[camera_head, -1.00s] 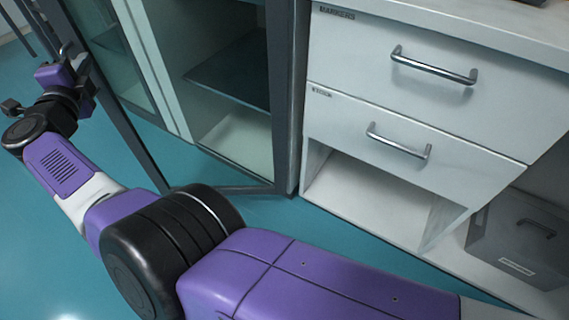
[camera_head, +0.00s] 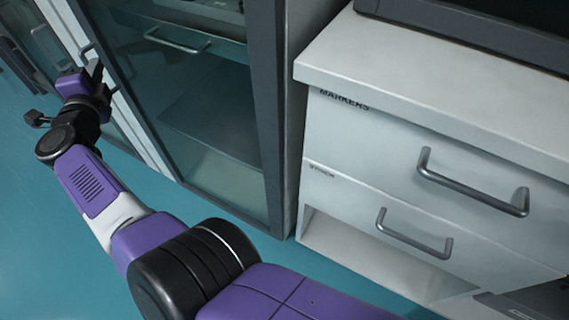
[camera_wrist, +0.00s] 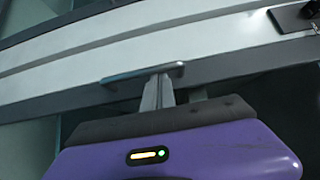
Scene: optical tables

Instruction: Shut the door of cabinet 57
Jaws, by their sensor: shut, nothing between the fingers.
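The cabinet's glass door (camera_head: 205,125) has a dark grey frame and stands left of the drawers in the head view. It lies close to the cabinet front; I cannot tell whether it is fully shut. No number 57 is readable. My gripper (camera_head: 96,70) is at the door's left edge, by its handle (camera_head: 86,47). In the wrist view, the closed fingers (camera_wrist: 160,84) point at the dark frame (camera_wrist: 75,101) and meet or nearly meet the bar handle (camera_wrist: 142,73). Nothing is held, and exact contact is unclear.
A white drawer unit (camera_head: 325,135) with metal handles stands to the right, with a dark object (camera_head: 470,28) on top. Another cabinet's pale frame (camera_head: 62,22) adjoins on the left. The teal floor (camera_head: 45,235) is clear at lower left.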

